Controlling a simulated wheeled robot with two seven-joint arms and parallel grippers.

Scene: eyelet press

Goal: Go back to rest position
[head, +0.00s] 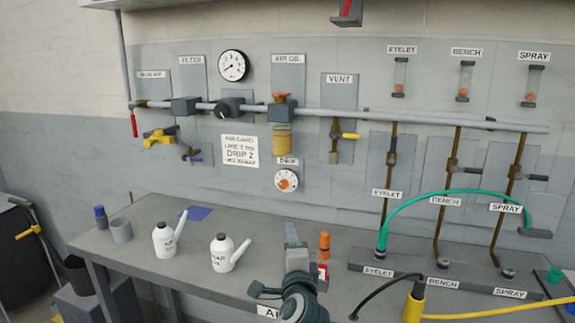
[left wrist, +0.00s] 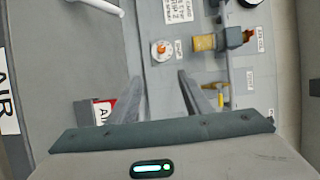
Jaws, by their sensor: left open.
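My left gripper (head: 292,232) is at the bottom centre of the head view, over the grey workbench (head: 150,240). In the left wrist view my left gripper (left wrist: 162,78) has its two grey fingers spread apart with nothing between them. Its fingers point towards the wall panel, with the round drip dial (left wrist: 161,49) beyond the gap; the dial also shows in the head view (head: 286,181). My right gripper is in neither view.
Two white oil bottles (head: 165,240) (head: 222,253) stand left of the gripper. An orange-topped bottle (head: 324,246) stands close on its right. Pipes (head: 330,113) and valves line the wall. A green hose (head: 450,193) arches at right; a yellow-sleeved cable (head: 414,308) lies in front.

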